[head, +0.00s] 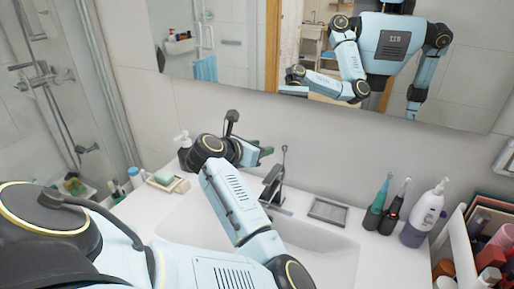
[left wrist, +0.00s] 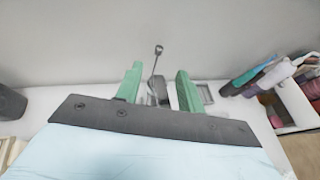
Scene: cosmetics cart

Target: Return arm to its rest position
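My left arm reaches in from the left over the sink in the head view, bent at the elbow. My left gripper (head: 262,152) is above the back of the counter, close to the wall and just left of the faucet. In the left wrist view its two green fingers (left wrist: 158,88) stand apart with nothing held between them. My right gripper does not show directly in either view.
The dark faucet (head: 272,184) stands by the sink basin (head: 310,236). A grey soap dish (head: 328,211), toothbrushes (head: 377,202) and a white-purple bottle (head: 424,214) are to the right. A crowded white organizer (head: 458,255) stands far right. The mirror (head: 240,60) hangs above.

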